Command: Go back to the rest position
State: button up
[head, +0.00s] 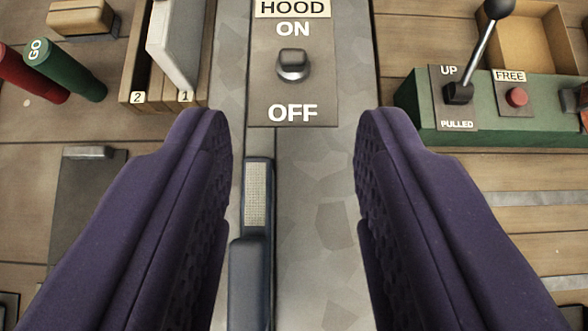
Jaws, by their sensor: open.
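My gripper (293,135) is in the head view with its two purple padded fingers spread wide apart. It is open, and nothing is between the fingertips. The fingertips are below the HOOD panel (262,85) in the picture, one to each side of it. A dark toggle switch (293,65) sits on that panel between the words ON and OFF. A narrow dark blue part with a pale ribbed inset (257,195) lies between the fingers, nearer the left one. My fingers hide parts of the surface below.
At upper left are a green GO cylinder (65,70), a red cylinder (30,78) and a wooden rack with slots 2 and 1 (140,105). At right, a green box (425,110) carries an UP/PULLED lever (480,50) and a red FREE button (516,97). A wooden tray (570,35) is behind.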

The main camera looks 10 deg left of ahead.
jog(key=shift+f, duration=0.1)
